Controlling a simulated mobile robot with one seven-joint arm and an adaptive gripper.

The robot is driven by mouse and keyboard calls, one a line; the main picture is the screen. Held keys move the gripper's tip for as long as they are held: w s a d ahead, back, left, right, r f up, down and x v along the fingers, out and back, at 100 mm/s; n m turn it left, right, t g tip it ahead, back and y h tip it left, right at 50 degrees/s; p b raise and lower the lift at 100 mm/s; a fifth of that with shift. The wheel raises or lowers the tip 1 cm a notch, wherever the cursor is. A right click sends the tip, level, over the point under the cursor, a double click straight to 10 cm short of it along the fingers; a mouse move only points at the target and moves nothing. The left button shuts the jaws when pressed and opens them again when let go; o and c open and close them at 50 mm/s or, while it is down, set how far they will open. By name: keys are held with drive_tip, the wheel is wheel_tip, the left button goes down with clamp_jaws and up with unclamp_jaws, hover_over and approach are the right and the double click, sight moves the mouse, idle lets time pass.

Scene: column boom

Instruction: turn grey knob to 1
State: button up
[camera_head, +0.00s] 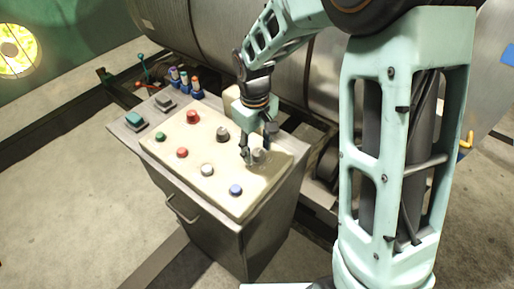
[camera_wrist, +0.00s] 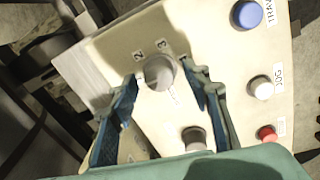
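The grey knob (camera_wrist: 158,73) is on the cream panel, between my gripper's two fingers (camera_wrist: 162,78) in the wrist view. Labels 2 and 3 show beside it; I see no readable 1, and its pointer direction is unclear. In the head view the grey knob (camera_head: 259,156) is near the panel's right edge, with my gripper (camera_head: 256,154) pointing down at it. The fingers are spread to either side of the knob. Whether they touch it I cannot tell. A second knob, dark with a grey top (camera_wrist: 195,138), is nearer the gripper's palm; it also shows in the head view (camera_head: 222,134).
The cabinet's panel (camera_head: 178,136) also carries a blue button (camera_head: 235,190), a white button (camera_head: 207,170), red buttons (camera_head: 182,153) and a green button (camera_head: 160,137). Several small bottle-like items (camera_head: 184,81) stand at its back edge. A large metal cylinder (camera_head: 215,35) lies behind.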

sight(256, 152)
wheel_tip(256, 152, up, 12)
drive_tip(key=shift+s+a, duration=0.15)
drive_tip(key=shift+s, duration=0.05)
idle(0.4)
drive_tip(key=shift+w, duration=0.15)
